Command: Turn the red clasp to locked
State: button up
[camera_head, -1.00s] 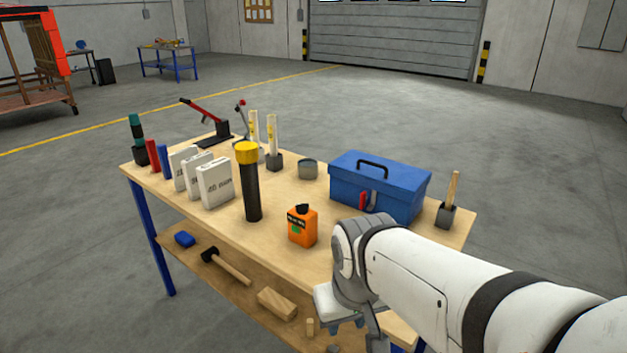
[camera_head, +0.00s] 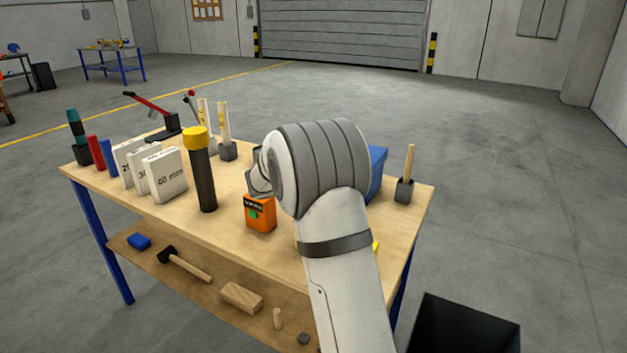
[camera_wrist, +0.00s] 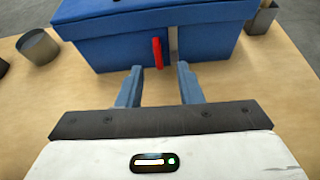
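The red clasp (camera_wrist: 157,53) stands upright on the front face of the blue toolbox (camera_wrist: 110,48), beside a grey vertical strip, in the wrist view. My gripper (camera_wrist: 157,76) is open in front of the toolbox. Its two blue fingers are apart, with the clasp's lower end in line with the gap between them. I cannot tell whether the fingers touch the box. In the head view my arm hides the clasp, the gripper and most of the blue toolbox (camera_head: 377,172).
A grey cup (camera_wrist: 38,47) stands left of the toolbox. A holder (camera_head: 404,190) stands at right.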

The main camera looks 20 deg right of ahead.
jog(key=x, duration=0.8)
jog(key=shift+w, duration=0.25)
